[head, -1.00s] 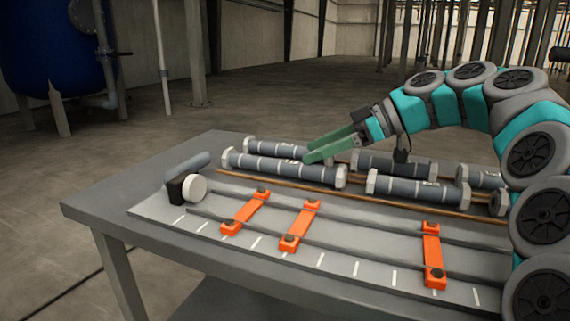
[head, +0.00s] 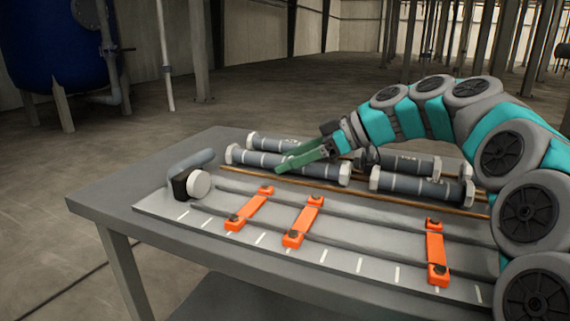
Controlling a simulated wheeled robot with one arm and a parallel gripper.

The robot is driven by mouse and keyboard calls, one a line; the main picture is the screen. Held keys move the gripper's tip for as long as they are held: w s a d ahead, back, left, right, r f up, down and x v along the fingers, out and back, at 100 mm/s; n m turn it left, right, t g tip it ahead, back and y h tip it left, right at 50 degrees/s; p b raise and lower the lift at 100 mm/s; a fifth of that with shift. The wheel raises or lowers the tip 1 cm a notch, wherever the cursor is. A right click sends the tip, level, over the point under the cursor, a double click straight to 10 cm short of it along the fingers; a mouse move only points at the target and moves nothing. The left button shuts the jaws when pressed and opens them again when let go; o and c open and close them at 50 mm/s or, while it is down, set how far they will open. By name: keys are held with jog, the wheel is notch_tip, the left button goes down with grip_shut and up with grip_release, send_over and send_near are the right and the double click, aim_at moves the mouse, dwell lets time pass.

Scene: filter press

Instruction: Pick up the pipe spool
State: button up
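Several grey pipe spools with pale bands and white end caps lie on the table's back half; I cannot tell which one the task means. The front-left spool (head: 250,159) lies under my gripper (head: 280,166). Another spool (head: 265,143) lies behind it. A third spool (head: 420,187) lies to the right, with one more spool (head: 412,164) behind it. My gripper's green fingers point down and left, with their tips over or against the front-left spool's middle. The fingers overlap in this view, so the gap between them, and any contact, cannot be made out.
A grey plate with rails and orange clamps (head: 299,224) fills the table's front. Thin brown rods (head: 250,179) run between spools and rails. The table's (head: 110,190) left end is bare.

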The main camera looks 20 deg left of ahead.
grip_shut()
dwell(0.3)
jog(key=shift+r, duration=0.1)
